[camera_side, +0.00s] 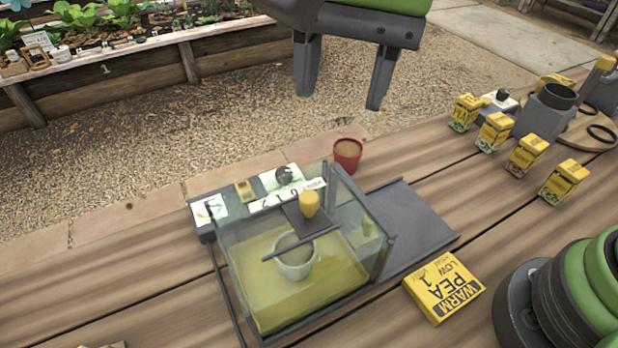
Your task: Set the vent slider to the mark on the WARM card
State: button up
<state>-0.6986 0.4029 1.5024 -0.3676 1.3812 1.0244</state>
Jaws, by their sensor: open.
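A white number strip (288,194) runs along the box's back edge. A small yellow block (245,190) sits by its left end and looks like the vent slider, though its exact mark cannot be read. A dark round knob (284,175) sits behind the strip on a white plate. My gripper (340,101) is open and empty, high above and behind the box, touching nothing.
A yellow knob (309,204) stands on the box's top, with a pale pot (295,256) inside. A terracotta pot (347,154) stands behind the box. Several yellow seed packets (495,131) and a grey holder (546,112) stand at right. A grey plate (412,220) lies beside the box.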

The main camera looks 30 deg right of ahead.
aim_at(308, 196)
jog(key=shift+m+h, duration=0.3)
jog(key=a+f, duration=0.1)
jog(key=f, duration=0.3)
jog(key=a+f, duration=0.1)
jog(key=f, duration=0.3)
jog(key=a+f, duration=0.1)
jog(key=f, duration=0.3)
jog(key=shift+s+a+f, duration=0.1)
jog(key=shift+s+f, duration=0.05)
jog(key=shift+f, duration=0.05)
grip_shut()
